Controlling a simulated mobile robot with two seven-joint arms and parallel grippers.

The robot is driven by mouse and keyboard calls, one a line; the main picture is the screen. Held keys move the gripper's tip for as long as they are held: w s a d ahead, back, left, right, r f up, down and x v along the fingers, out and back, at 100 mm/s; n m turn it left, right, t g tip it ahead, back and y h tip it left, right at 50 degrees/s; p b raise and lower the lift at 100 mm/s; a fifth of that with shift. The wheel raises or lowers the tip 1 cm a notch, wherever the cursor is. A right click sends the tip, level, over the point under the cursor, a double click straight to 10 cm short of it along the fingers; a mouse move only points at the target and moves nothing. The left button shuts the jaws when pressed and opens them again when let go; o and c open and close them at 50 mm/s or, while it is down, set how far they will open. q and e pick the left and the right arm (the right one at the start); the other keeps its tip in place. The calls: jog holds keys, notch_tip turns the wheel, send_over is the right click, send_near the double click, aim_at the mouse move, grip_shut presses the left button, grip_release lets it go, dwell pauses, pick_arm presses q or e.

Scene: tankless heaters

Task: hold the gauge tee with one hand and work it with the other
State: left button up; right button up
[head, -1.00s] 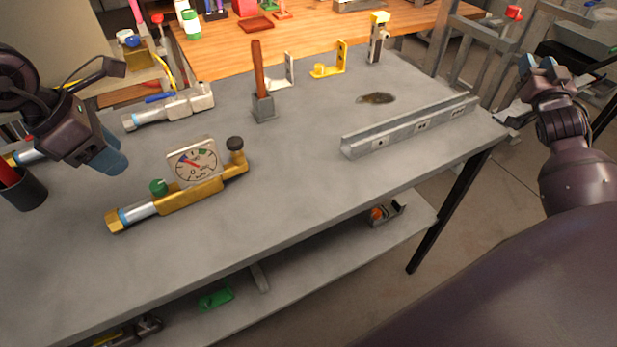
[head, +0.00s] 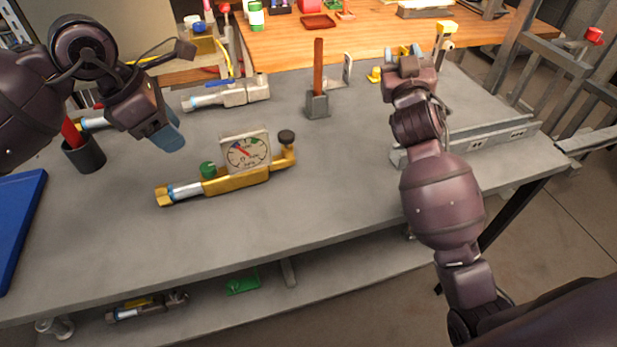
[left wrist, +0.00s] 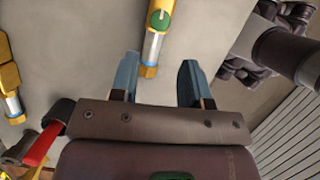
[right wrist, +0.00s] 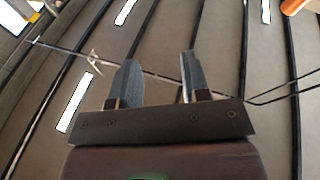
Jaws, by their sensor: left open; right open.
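The gauge tee (head: 238,180) lies on the grey workbench in the head view, a brass body with a silver and blue-banded left end. It carries a square dial gauge (head: 246,153), a green knob (head: 208,170) and a black knob (head: 286,136). In the left wrist view part of the tee (left wrist: 154,42) shows beyond the fingers. My left gripper (head: 168,137) is open and empty, above the bench to the upper left of the tee. My right gripper (head: 404,55) is open and empty, over the bench's far right side; its wrist view (right wrist: 157,75) shows no tee.
A wooden-handled tool (head: 318,75) stands in a grey block behind the tee. A silver fitting (head: 235,94) lies at the back left. A dark cup (head: 85,155) and a blue panel (head: 18,225) are at left. A metal rail (head: 500,136) lies at right. Bench around the tee is clear.

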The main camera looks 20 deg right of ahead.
jog(key=s+a+f+n+y, duration=0.2)
jog(key=a+f+n, duration=0.15)
jog(key=a, duration=0.25)
jog(key=s+a+f+n+y, duration=0.1)
jog(key=s+a+f+n, duration=0.2)
jog(key=a, duration=0.4)
jog(key=n+g+y, duration=0.2)
jog(key=n+y, duration=0.2)
jog(key=n, duration=0.9)
send_near(289, 142)
jog(key=shift+r, duration=0.25)
jog(key=shift+w, duration=0.4)
jog(key=w, duration=1)
jog(key=shift+a, duration=0.2)
jog(key=shift+s, duration=0.1)
grip_shut()
pick_arm(q)
jog(key=shift+o, duration=0.3)
